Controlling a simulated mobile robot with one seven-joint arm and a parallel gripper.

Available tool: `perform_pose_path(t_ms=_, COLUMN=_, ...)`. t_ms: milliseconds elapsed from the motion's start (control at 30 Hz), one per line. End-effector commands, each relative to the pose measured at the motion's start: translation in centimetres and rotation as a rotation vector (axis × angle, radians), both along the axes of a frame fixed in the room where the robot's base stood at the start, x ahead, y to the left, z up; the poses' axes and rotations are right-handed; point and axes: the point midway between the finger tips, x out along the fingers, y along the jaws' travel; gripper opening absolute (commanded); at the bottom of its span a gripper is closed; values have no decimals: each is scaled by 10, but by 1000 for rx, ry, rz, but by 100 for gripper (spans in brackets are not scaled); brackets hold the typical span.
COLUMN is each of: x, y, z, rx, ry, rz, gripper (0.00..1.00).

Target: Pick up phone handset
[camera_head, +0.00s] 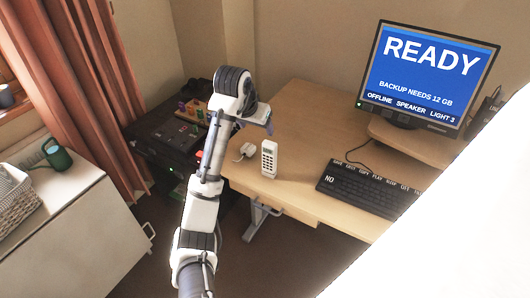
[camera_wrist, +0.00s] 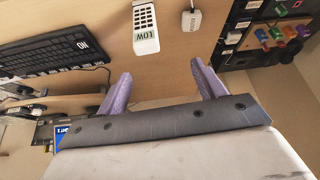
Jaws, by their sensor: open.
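The phone handset (camera_head: 269,159) is white with a dark keypad and stands on the wooden desk near its front left edge in the head view. In the wrist view the handset (camera_wrist: 145,28) is at the top, with a small display reading LOW. My gripper (camera_wrist: 160,85) shows two purple fingers spread wide, with nothing between them. The handset lies beyond the fingertips, apart from them.
A small white plug-like block (camera_head: 244,151) sits left of the handset. A black keyboard (camera_head: 370,188) and a monitor (camera_head: 428,72) are to the right. Desk behind the handset is clear.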

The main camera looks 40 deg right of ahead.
Motion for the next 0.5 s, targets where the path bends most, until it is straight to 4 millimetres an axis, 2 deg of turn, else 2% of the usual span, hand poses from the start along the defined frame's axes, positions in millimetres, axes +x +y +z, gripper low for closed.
perform_pose_path(t_ms=67, x=-13, y=-6, z=-6, rx=59, ry=29, rz=-34, gripper=69)
perform_pose_path(t_ms=167, x=-19, y=-12, z=-20, rx=86, ry=46, rz=-51, gripper=69)
perform_pose_path(t_ms=400, x=-13, y=-27, z=-62, rx=84, ry=46, rz=-51, gripper=69)
perform_pose_path(t_ms=500, x=-8, y=-31, z=-71, rx=86, ry=47, rz=-48, gripper=69)
